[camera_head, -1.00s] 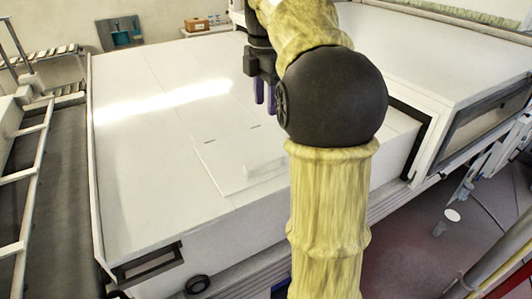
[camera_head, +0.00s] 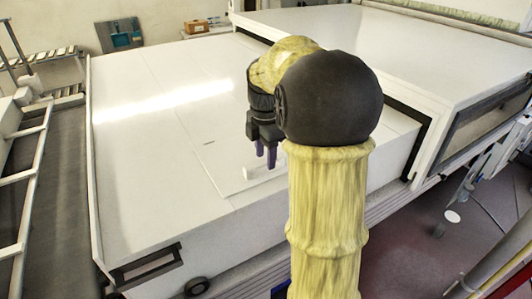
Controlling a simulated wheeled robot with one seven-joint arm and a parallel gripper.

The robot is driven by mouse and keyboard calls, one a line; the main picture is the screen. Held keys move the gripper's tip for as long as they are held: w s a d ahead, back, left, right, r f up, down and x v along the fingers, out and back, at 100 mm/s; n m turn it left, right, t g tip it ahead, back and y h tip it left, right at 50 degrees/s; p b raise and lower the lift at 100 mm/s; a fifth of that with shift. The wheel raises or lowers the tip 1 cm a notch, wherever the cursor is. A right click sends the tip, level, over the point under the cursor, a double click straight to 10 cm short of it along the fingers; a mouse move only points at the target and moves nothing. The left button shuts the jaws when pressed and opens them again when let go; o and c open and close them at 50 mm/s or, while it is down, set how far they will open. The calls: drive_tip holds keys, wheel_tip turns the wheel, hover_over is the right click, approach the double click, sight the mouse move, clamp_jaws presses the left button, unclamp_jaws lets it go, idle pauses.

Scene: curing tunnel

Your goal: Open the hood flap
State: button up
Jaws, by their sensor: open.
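The hood flap (camera_head: 225,172) is a thin-edged white rectangular panel in the top of the white hood (camera_head: 145,150). It lies flat, flush with the surface around it. A small pale handle (camera_head: 254,173) stands up near its front right part, and my arm hides the flap's right side. My gripper (camera_head: 265,158) has dark jaws with two purple fingers pointing down. It is open and empty, just above and behind the handle. I cannot tell whether a finger touches the handle.
A taller white housing (camera_head: 400,60) rises at the right behind a dark-edged opening. A conveyor with a ladder-like rail (camera_head: 30,210) runs along the left. A cardboard box (camera_head: 196,26) stands at the back. The hood top left of the flap is clear.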

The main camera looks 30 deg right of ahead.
drive_tip(key=shift+f, duration=0.1)
clamp_jaws()
drive_tip(key=shift+r+p, duration=0.25)
drive_tip(key=shift+p, duration=0.1)
